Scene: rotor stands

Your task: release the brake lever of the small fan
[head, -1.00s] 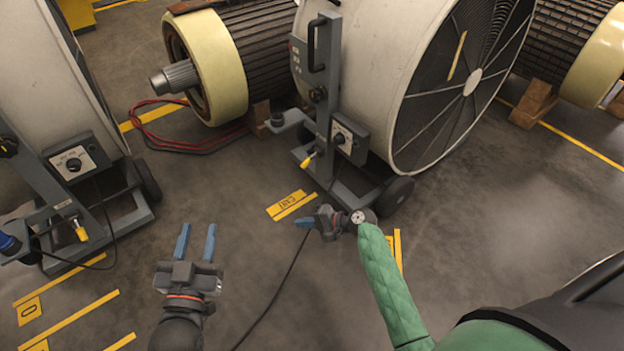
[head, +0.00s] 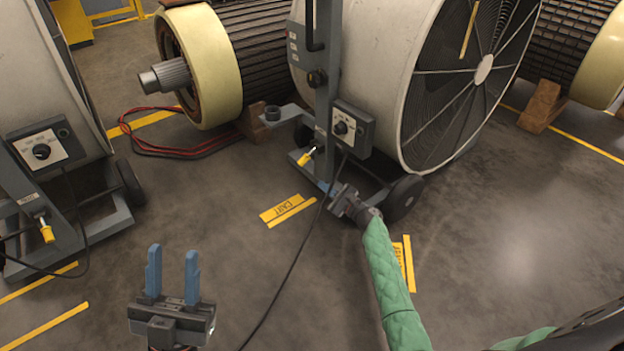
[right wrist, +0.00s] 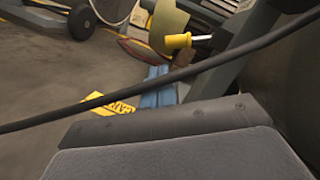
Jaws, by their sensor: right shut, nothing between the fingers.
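A drum fan (head: 372,70) stands on a grey wheeled frame at centre. A brake lever with a yellow handle (head: 306,157) sits low on its frame; it also shows in the right wrist view (right wrist: 177,41). A second fan (head: 40,85) at left, partly out of frame, has its own yellow-handled lever (head: 47,233). I cannot tell for certain which fan is the small one. My right gripper (head: 330,187) is shut and empty, just below and right of the central lever, apart from it. Its blue fingers (right wrist: 158,88) lie together. My left gripper (head: 173,250) is open and empty over the floor.
A black cable (head: 290,262) hangs from the central control box (head: 352,128) and crosses close before the right wrist camera (right wrist: 130,98). A wheel (head: 402,198) stands beside my right gripper. Rotors (head: 210,65) stand behind.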

